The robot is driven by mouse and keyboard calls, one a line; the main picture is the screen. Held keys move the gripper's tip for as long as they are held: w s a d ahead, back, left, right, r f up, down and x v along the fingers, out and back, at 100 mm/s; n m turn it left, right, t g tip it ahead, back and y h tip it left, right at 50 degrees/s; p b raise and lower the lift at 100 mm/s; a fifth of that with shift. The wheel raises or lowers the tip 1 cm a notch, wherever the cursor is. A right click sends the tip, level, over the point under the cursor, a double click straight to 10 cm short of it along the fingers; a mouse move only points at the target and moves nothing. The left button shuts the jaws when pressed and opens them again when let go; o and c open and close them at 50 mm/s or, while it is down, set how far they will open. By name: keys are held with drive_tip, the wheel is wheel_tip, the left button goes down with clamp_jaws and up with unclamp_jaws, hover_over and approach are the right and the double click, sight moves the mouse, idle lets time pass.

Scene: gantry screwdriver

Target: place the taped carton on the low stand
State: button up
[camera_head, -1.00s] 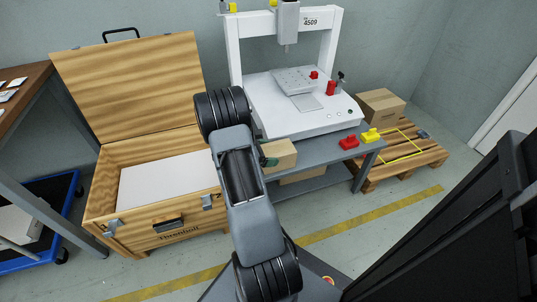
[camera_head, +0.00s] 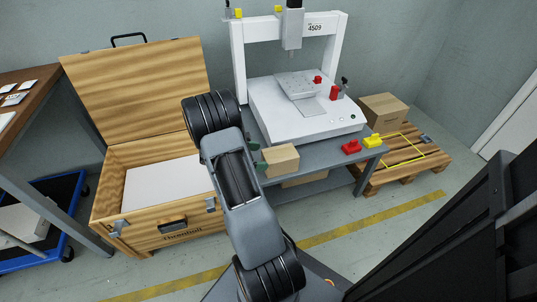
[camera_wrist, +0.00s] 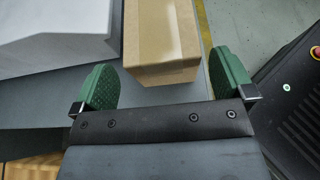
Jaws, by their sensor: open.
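The taped carton (camera_head: 281,160) is a tan box at the front left of the grey bench, beside the white machine. In the wrist view, the carton (camera_wrist: 162,40) shows a strip of tape along its top. My gripper (camera_head: 256,158) is open and empty at the carton's left side. In the wrist view, the green fingers of my gripper (camera_wrist: 163,78) stand apart on either side of the carton's near end, with gaps visible. A low wooden pallet (camera_head: 435,158) stands on the floor at the right, with a yellow outlined square; I cannot tell if it is the low stand.
Another carton (camera_head: 384,109) sits on the pallet's back. The white gantry machine (camera_head: 310,125) fills most of the bench (camera_head: 318,165). Red (camera_head: 351,147) and yellow (camera_head: 373,141) pieces lie at its right end. An open wooden crate (camera_head: 165,225) stands left. A box sits under the bench.

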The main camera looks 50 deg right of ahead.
drive_tip(key=s+a+r+m+t+y, duration=0.1)
drive_tip(key=a+r+m+t+y, duration=0.2)
drive_tip(key=a, duration=0.8)
drive_tip(key=s+a+r+m+t+y+p, duration=0.1)
drive_tip(key=a+r+m+t+y, duration=0.3)
drive_tip(key=a+r, duration=0.3)
drive_tip(key=s+a+r+m+t+y, duration=0.1)
drive_tip(key=a+r+m+t+y, duration=0.2)
drive_tip(key=a, duration=1.2)
drive_tip(key=shift+s+r+m+t+y, duration=0.4)
drive_tip(key=shift+r+y, duration=0.1)
drive_tip(key=shift+r, duration=1.1)
drive_tip(key=shift+r+p, duration=0.1)
drive_tip(key=shift+p, duration=0.25)
